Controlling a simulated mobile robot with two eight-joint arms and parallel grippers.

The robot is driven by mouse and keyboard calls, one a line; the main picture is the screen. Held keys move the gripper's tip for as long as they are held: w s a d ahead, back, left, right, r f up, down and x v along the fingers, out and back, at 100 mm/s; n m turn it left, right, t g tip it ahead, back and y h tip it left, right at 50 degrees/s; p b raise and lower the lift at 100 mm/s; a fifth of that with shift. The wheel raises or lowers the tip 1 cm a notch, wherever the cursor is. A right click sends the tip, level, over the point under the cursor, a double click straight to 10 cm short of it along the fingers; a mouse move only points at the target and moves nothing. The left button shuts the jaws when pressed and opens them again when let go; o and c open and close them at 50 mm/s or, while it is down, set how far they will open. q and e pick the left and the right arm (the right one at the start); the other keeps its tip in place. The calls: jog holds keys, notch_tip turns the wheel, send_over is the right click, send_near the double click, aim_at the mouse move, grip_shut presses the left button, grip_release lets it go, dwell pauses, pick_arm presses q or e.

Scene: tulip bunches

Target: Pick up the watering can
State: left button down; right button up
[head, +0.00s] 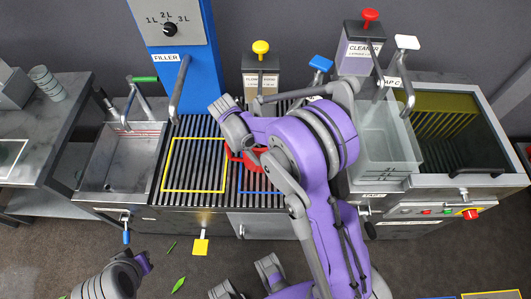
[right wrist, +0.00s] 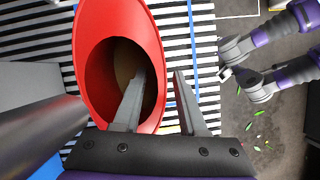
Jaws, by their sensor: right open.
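The red watering can (head: 247,158) is mostly hidden under my right arm in the head view. It is on the slatted grate (head: 205,202), near a blue outline. In the right wrist view the can (right wrist: 88,45) is large, with its round opening facing the camera. My right gripper (right wrist: 158,76) is open at the can's near side. Its left finger overlaps the opening and its right finger is outside the rim, apart from it. I cannot tell how deep the left finger reaches.
A blue filler (head: 196,78) with a dial stands behind the grate. A sink (head: 118,160) is left and a clear container (head: 385,145) right. Dispensers with yellow (head: 261,47) and red (head: 371,14) knobs stand behind. A yellow outline (head: 195,139) marks clear grate.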

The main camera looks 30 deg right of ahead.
jog(key=shift+x, duration=1.2)
grip_shut()
dwell(0.5)
